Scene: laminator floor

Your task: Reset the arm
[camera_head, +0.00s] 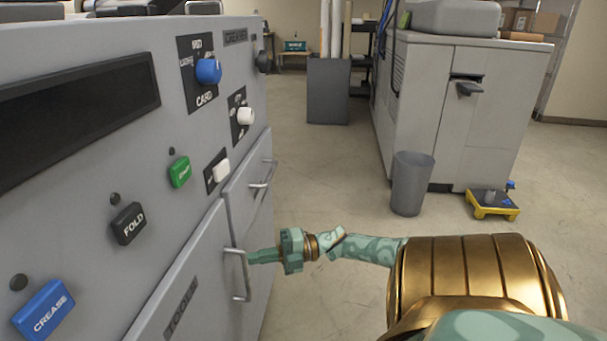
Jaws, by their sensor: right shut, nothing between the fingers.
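My right arm (368,249), patterned green with a wide gold section, reaches in from the lower right. My right gripper (252,257) is shut, its fingers pointing left at the upper end of the vertical handle on the drawer marked TOOLS (185,290). I cannot tell whether the fingers touch the handle (240,284). Nothing shows between the fingers. My left gripper is not in view.
The grey creaser machine (90,150) fills the left side, with a blue knob (208,71) and several buttons. The floor between is clear.

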